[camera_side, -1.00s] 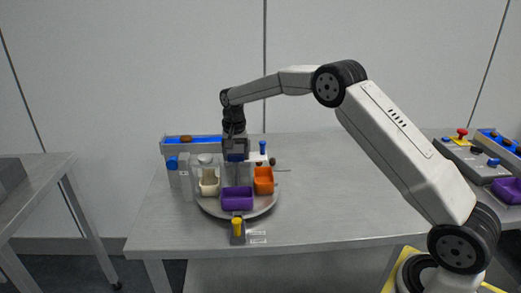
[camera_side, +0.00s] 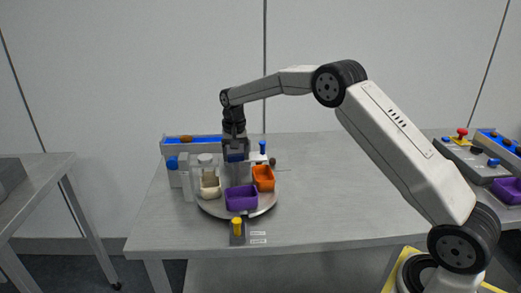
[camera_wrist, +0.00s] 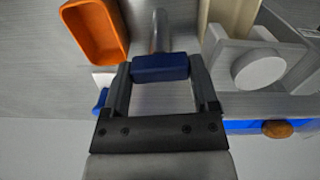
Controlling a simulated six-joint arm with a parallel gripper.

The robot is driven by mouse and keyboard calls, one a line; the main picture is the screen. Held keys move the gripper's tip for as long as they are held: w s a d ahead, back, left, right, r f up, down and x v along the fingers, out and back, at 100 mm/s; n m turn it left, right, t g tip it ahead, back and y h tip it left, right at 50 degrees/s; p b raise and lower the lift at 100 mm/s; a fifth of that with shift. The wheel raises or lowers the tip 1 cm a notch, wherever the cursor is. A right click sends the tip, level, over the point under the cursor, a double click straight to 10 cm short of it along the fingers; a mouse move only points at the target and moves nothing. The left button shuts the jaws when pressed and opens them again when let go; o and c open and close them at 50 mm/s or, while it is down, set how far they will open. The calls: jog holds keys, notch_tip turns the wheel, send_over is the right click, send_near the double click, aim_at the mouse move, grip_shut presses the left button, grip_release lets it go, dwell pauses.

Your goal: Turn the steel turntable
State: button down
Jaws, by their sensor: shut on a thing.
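The round steel turntable (camera_side: 214,209) stands on the steel table. It carries a purple tray (camera_side: 241,198) at the front, an orange tray (camera_side: 263,178) at the right and a cream tray (camera_side: 210,186) at the left. My gripper (camera_side: 237,158) points down over the turntable's back part. In the wrist view my gripper (camera_wrist: 160,75) is shut on a blue block (camera_wrist: 160,67), with one finger on each side. A grey metal bar (camera_wrist: 160,30) runs from the block. The orange tray (camera_wrist: 95,32) and part of the cream tray also show there.
A blue-lined channel (camera_side: 205,140) with a brown date stands behind the turntable. A blue-capped container (camera_side: 173,172) stands at left. A yellow-topped post (camera_side: 237,228) is close to the turntable's front rim.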

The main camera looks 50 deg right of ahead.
jog(key=shift+n, duration=2.2)
jog(key=shift+r+n, duration=0.1)
jog(key=shift+n, duration=5.9)
grip_release()
